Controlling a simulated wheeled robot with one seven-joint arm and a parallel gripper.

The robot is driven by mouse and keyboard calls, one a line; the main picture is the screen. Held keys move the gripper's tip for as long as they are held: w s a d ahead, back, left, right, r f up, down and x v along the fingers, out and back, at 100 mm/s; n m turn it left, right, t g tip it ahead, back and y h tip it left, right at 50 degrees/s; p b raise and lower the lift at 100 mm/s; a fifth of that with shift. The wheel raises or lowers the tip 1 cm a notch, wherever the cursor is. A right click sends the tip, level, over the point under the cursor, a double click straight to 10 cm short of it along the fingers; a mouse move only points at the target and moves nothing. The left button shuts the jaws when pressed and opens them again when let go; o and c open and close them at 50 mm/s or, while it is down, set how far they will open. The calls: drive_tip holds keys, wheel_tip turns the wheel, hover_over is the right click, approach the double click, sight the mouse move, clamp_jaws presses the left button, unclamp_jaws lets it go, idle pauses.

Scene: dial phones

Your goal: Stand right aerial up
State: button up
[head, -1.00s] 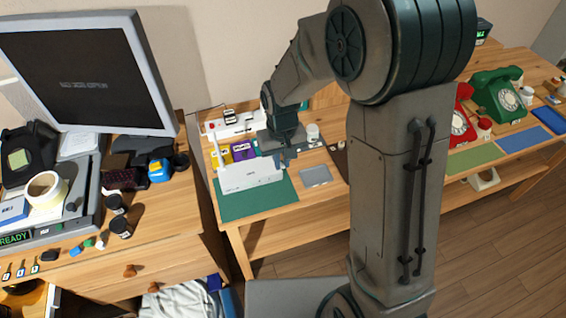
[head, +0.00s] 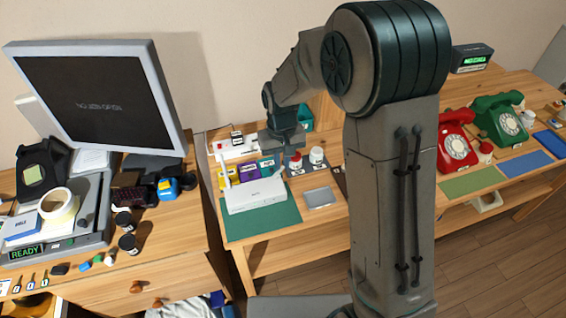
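The white router (head: 256,196) lies on a green mat (head: 262,222) on the middle table. The right aerial is hard to make out near the router's right end, just below my gripper. My gripper (head: 283,155) is above and behind that right end. Its fingers are too small and dark to tell whether they are open or shut. I cannot tell whether it touches the aerial.
A grey pad (head: 320,198) lies right of the mat. White jars (head: 317,155) and a power strip (head: 232,145) are behind. A monitor (head: 100,95) stands on the left desk. A red phone (head: 456,142) and a green phone (head: 500,120) stand at the right.

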drive_tip(key=w+a+r+p, duration=0.1)
drive_tip(key=w+p, duration=0.1)
drive_tip(key=w, duration=0.4)
drive_tip(key=shift+w+a+r, duration=0.35)
drive_tip(key=shift+a, duration=0.05)
drive_tip(key=o, duration=0.7)
drive_tip(key=shift+c, duration=0.2)
wheel_tip(320, 180, up, 6)
drive_tip(key=p, duration=0.3)
drive_tip(key=shift+p, duration=0.35)
